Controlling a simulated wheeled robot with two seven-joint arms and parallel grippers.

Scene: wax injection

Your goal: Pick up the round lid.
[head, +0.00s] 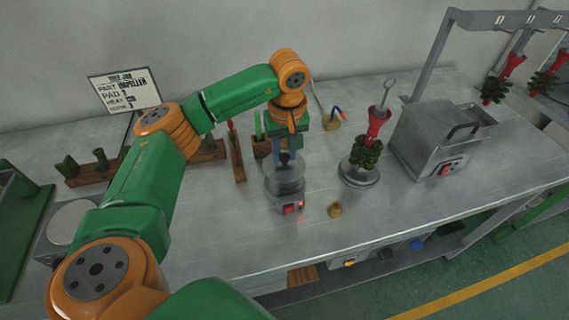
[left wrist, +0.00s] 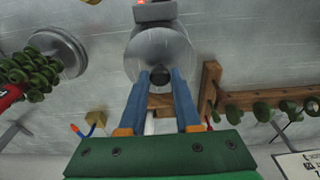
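The round lid (head: 285,171) has a dark knob (head: 284,158) and sits on a small metal pot with a heater base (head: 289,207). In the left wrist view the lid (left wrist: 160,48) is a grey disc straight ahead, with the knob (left wrist: 158,72) at the fingertips. My left gripper (head: 287,153) points down over the lid from above. Its blue fingers (left wrist: 159,74) stand apart, one on each side of the knob. I cannot tell whether they press on it. My right gripper is not in view.
A round stand with green wax pieces and a red top (head: 377,127) is to the right, before a grey metal box (head: 432,140). A small brass piece (head: 335,211) lies near the pot. Wooden racks (head: 206,152) are behind left. The front right tabletop is clear.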

